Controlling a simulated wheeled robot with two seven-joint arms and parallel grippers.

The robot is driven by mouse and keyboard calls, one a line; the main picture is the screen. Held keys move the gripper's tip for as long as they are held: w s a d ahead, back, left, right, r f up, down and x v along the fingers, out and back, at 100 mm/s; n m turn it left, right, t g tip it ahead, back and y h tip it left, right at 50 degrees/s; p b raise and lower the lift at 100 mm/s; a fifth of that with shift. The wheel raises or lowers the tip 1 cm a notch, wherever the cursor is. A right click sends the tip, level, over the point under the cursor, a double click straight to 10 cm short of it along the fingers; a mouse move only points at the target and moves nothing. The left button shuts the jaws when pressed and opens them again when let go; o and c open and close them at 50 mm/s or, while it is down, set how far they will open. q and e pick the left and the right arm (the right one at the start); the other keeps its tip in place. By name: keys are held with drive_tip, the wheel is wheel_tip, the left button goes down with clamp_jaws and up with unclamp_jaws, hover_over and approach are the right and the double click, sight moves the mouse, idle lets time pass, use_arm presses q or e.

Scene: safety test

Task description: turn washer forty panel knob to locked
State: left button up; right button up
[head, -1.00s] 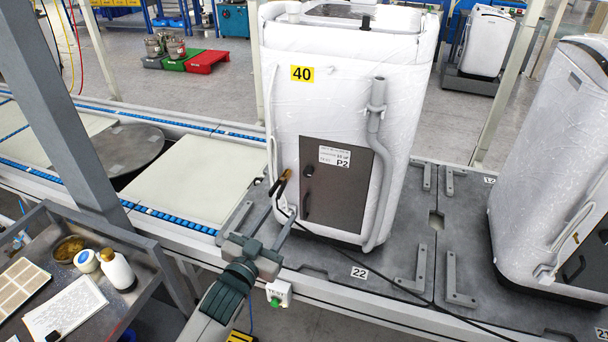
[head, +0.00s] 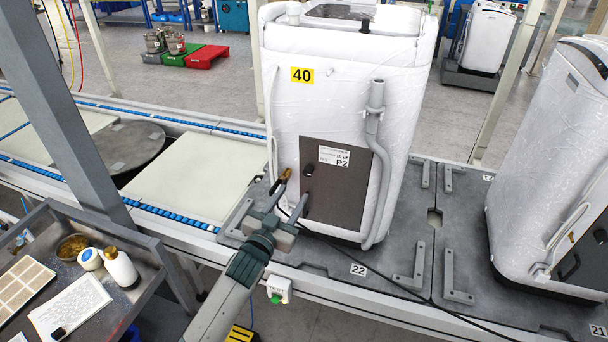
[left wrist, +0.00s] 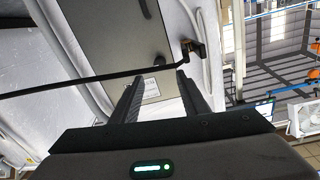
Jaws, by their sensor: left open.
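Washer forty (head: 350,95) is a white, wrapped machine with a yellow 40 label, standing upright on a grey plate. Its dark grey panel (head: 343,205), marked P2, is low on the front and also shows in the left wrist view (left wrist: 130,38). A small black knob (head: 308,170) is at the panel's upper left. My left gripper (head: 293,198) is open and empty in front of the panel's left edge. In the left wrist view, the knob (left wrist: 158,61) appears between and beyond the fingertips (left wrist: 160,76). Its exact setting is too small to read. My right gripper is out of view.
A black cable with a brown-orange plug (left wrist: 191,48) runs across beside the panel, close to the fingers. A grey hose (head: 377,150) hangs on the washer's right. A test box (head: 278,290) sits below my arm. A cart (head: 130,290) stands at lower left.

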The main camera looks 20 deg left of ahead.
sight(306, 174)
use_arm(q)
drive_tip(key=w, duration=0.3)
drive_tip(key=w+p, duration=0.1)
drive_tip(key=w, duration=0.2)
drive_tip(key=w+d+p, duration=0.1)
drive_tip(key=w, duration=0.2)
drive_tip(key=shift+w, duration=0.15)
drive_tip(key=shift+a, duration=0.1)
clamp_jaws()
